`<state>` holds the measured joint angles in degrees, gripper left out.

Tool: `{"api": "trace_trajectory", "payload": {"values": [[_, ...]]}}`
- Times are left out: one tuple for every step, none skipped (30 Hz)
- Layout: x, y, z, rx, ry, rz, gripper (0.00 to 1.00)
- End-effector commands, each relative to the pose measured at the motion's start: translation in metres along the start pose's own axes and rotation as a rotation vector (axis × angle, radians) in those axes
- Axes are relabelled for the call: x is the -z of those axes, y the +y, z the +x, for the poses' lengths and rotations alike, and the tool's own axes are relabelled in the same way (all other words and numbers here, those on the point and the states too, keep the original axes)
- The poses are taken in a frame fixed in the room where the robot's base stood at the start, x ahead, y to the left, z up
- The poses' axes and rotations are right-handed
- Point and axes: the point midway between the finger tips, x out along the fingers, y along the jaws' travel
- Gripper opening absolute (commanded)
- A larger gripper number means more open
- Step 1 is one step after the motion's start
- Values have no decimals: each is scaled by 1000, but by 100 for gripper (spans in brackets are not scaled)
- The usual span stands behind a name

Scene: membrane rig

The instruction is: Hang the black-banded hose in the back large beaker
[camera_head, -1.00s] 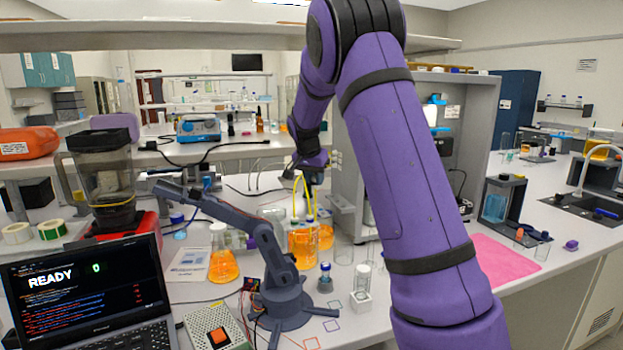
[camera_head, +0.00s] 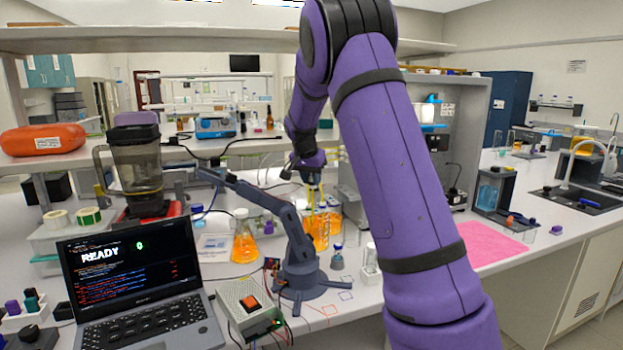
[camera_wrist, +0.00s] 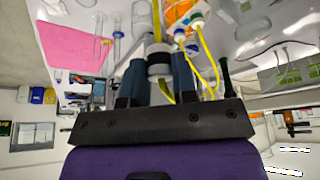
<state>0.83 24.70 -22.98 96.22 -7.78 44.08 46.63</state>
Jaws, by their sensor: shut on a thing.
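My gripper (camera_head: 313,178) points down above the orange-filled beakers; its tips are small in the head view. In the wrist view its two dark blue fingers (camera_wrist: 160,82) are shut on a white fitting with a black band, the black-banded hose (camera_wrist: 158,55). A yellow tube hangs near it. A front large beaker (camera_head: 316,236) of orange liquid has yellow hoses in it. Orange liquid also shows at the top of the wrist view. The held hose's lower end is unclear.
A small grey robot arm (camera_head: 298,265) stands close in front of the beakers. An orange flask (camera_head: 245,240) is left, a small blue-capped vial (camera_head: 337,258) in front. A grey cabinet (camera_head: 465,130) stands right, behind my arm. A laptop (camera_head: 135,280) is front left.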

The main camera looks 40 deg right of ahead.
Motion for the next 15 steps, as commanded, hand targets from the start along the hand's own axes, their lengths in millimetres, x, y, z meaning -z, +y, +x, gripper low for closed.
{"api": "trace_trajectory", "payload": {"values": [[0, 0, 0, 0, 0, 0, 19], [0, 0, 0, 0, 0, 0, 12], [0, 0, 0, 0, 0, 0, 3], [0, 0, 0, 0, 0, 0, 1], [0, 0, 0, 0, 0, 0, 1], [0, 0, 0, 0, 0, 0, 1], [0, 0, -1, 0, 0, 0, 1], [1, 0, -1, 1, 0, 0, 1], [1, 0, -3, 1, 1, 0, 1], [2, 0, -4, 1, 1, 0, 1], [2, 0, -5, 2, 1, 0, 1], [3, 0, -7, 2, 2, 0, 1], [4, 0, -9, 2, 1, 0, 1], [4, 0, -10, 1, 1, 0, 1], [5, 0, -12, 1, 1, 0, 1]]}}
